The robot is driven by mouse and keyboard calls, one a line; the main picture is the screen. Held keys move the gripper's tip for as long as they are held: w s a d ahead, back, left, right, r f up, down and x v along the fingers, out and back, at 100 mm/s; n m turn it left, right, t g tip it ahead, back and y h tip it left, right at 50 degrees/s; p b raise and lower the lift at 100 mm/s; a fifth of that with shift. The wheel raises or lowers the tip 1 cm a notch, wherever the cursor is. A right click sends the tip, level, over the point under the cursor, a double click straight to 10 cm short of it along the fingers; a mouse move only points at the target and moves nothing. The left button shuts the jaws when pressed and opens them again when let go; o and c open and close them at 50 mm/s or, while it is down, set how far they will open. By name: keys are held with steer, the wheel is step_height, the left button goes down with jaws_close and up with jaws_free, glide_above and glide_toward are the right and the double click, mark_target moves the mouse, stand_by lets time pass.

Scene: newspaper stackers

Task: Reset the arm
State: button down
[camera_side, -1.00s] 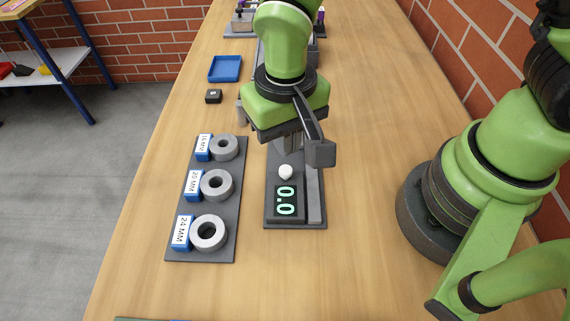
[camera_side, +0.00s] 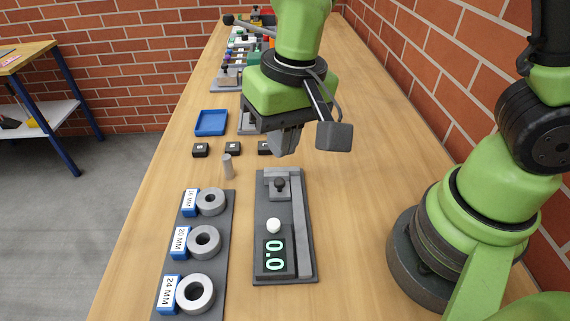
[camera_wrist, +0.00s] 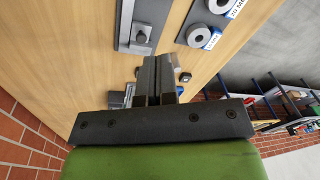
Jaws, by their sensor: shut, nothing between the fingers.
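My gripper (camera_side: 284,150) hangs above the table, just beyond the far end of the gauge plate, with its fingers together and nothing between them. In the wrist view my gripper (camera_wrist: 157,60) also shows its two fingers side by side. The gauge plate (camera_side: 307,277) lies on the table in front of it, with a white knob (camera_side: 273,226) and a display (camera_side: 274,255) reading 0.0. My gripper is clear of the plate.
A grey tray (camera_side: 215,245) with labelled rings (camera_side: 205,242) lies left of the gauge. A small grey cylinder (camera_side: 227,167) stands behind it, near several black blocks (camera_side: 201,150). A blue tray (camera_side: 211,123) lies farther back. The table's right side (camera_side: 370,210) is clear.

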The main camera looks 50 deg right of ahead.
steer(key=s+d+r+t, duration=0.3)
steer(key=s+d+r, duration=0.1)
steer(key=r, duration=0.3)
steer(key=s+d+r+t+y, duration=0.1)
steer(key=s+d+r+t, duration=0.2)
steer(key=s+d+r, duration=0.2)
steer(key=shift+s+r+m, duration=0.3)
steer(key=shift+s+r, duration=0.1)
steer(key=shift+r, duration=0.55)
